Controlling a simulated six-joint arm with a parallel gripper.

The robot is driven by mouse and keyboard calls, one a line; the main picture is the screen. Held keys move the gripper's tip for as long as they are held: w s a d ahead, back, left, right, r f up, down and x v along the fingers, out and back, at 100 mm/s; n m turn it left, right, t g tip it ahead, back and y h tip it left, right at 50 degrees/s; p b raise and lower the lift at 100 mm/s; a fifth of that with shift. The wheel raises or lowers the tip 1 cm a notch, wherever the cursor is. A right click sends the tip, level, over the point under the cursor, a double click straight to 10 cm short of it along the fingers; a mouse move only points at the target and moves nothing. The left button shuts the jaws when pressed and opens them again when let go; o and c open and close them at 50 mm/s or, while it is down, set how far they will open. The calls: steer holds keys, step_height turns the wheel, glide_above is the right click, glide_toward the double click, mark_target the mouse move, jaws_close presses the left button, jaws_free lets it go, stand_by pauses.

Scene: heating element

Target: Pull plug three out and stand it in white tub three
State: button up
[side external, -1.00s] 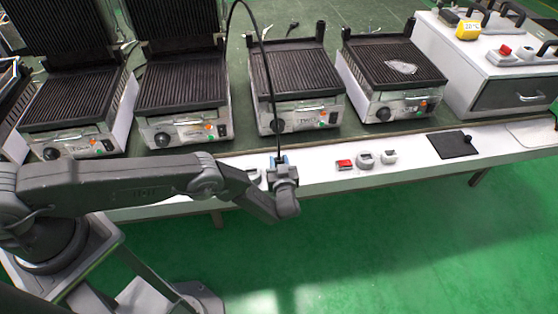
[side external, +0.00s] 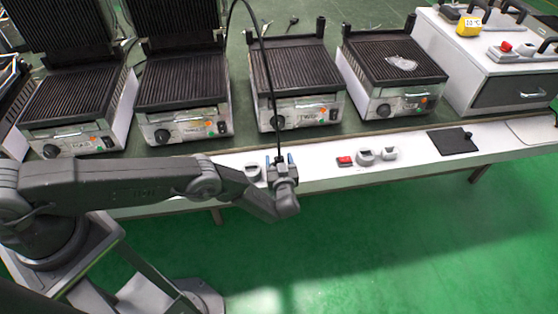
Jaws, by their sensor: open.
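A black cable runs up from between or behind the fingers; I cannot tell whether a plug sits there. A small white-and-grey tub (side external: 253,170) stands just left of my gripper on the shelf. Two similar tubs stand to the right, a left one (side external: 365,158) and a right one (side external: 389,154). No numbers are readable on them, so I cannot tell which is tub three. Plug three cannot be made out.
A red block (side external: 345,161) sits beside the right-hand tubs. A black plate (side external: 453,142) with a knob lies further right. Several contact grills line the bench behind, the nearest (side external: 297,75) directly behind my gripper. A white cabinet (side external: 500,70) stands at the right.

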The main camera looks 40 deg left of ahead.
steer(key=v, duration=1.3)
steer(key=shift+s+d, duration=0.25)
steer(key=shift+s, duration=0.05)
steer(key=shift+r, duration=0.1)
